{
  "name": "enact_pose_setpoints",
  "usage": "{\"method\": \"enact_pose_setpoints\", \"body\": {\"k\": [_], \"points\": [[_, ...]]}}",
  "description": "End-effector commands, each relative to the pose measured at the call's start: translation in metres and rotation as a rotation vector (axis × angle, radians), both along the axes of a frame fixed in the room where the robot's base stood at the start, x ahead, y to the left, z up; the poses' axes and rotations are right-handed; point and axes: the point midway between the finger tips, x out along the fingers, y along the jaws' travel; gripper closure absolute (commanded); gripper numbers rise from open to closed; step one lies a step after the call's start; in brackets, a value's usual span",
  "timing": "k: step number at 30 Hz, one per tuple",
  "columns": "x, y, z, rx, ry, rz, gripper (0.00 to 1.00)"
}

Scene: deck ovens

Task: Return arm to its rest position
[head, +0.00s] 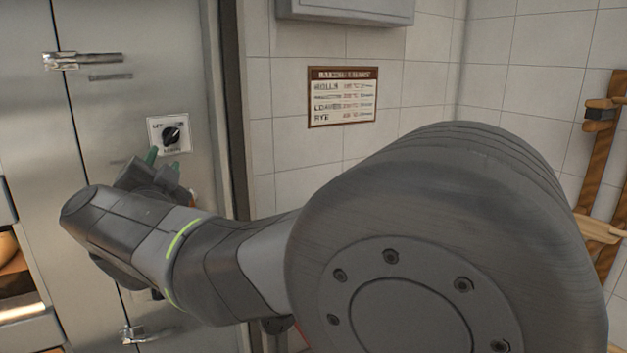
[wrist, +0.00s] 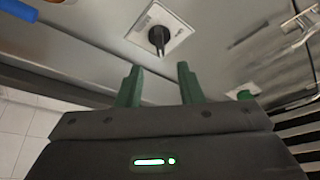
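My gripper (head: 163,163) is raised in front of the steel oven front, just below a black knob (head: 171,136) on a white plate. In the wrist view, my gripper (wrist: 157,88) has two green fingers standing apart with nothing between them. The knob (wrist: 158,38) shows beyond the fingertips, with a visible gap. My arm reaches across the head view from the right and is bent, hiding part of the oven front and wall.
A steel door handle (head: 82,60) is at upper left, and another handle (head: 140,333) is low. A framed sign (head: 342,97) hangs on the tiled wall. A wooden rack (head: 604,150) stands at right.

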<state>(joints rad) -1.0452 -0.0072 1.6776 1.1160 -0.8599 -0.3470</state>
Motion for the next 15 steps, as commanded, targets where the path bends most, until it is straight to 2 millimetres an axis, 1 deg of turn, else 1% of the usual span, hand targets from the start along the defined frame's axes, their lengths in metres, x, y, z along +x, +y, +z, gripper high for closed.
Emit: {"method": "enact_pose_setpoints", "body": {"k": [1, 6, 12, 15], "points": [[0.011, 0.002, 0.004, -0.001, 0.001, -0.005, 0.66], [0.042, 0.01, 0.013, -0.001, 0.001, -0.005, 0.66], [0.069, 0.018, 0.02, -0.001, 0.0, -0.002, 0.66], [0.077, 0.02, 0.022, -0.002, 0.0, -0.002, 0.66]]}}
